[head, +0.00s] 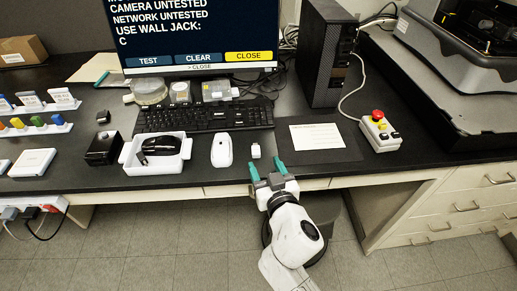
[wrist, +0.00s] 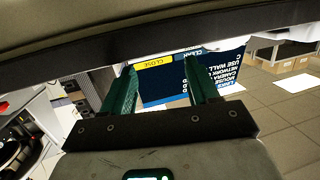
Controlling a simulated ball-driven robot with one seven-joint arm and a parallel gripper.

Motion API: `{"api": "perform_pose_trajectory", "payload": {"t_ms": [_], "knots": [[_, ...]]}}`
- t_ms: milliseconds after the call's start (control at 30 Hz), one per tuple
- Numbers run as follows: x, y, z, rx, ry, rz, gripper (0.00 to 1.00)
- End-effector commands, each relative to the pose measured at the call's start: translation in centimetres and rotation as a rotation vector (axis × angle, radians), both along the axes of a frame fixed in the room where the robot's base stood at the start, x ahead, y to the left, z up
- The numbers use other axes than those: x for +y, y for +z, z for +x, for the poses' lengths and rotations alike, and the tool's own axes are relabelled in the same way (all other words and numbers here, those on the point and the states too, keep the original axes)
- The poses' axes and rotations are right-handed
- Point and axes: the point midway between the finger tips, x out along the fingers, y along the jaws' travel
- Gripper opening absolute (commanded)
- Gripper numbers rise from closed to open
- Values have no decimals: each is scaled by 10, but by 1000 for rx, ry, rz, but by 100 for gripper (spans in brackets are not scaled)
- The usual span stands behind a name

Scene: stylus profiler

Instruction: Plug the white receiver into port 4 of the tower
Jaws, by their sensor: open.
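The white receiver (head: 256,150) is a small piece lying on the dark bench, right of the white mouse (head: 223,150). The tower (head: 322,58) is a black case standing at the back, right of the monitor; I cannot make out its ports or their numbers. My gripper (head: 267,172) is at the bench's front edge, just nearer than the receiver, its green fingers apart and empty. In the wrist view the two green fingers (wrist: 160,88) are spread with the monitor screen (wrist: 195,78) showing between them; the receiver is not visible there.
A keyboard (head: 205,115) lies behind the mouse. A white tray (head: 155,153) holding a black item stands left. A dark mat (head: 345,151) with a paper lies right. A box with a red button (head: 379,128) stands farther right, near a cable. The bench edge lies by my gripper.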

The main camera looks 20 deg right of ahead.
Motion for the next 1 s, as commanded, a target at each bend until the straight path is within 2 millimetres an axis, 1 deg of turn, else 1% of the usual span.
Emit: {"api": "perform_pose_trajectory", "payload": {"t_ms": [33,100,267,333,533,633,733,967,1000], "knots": [[-1,0,8,0,-1,0,60],[-2,-2,14,1,-2,1,60],[-3,-3,23,2,-2,0,60],[-3,-3,30,1,-2,-1,60],[-4,-7,57,1,-1,0,60],[-6,-9,66,2,-2,0,60],[-6,-10,71,3,-2,1,60],[-6,-11,71,2,-2,1,60],[-6,-11,71,2,-2,1,56]]}}
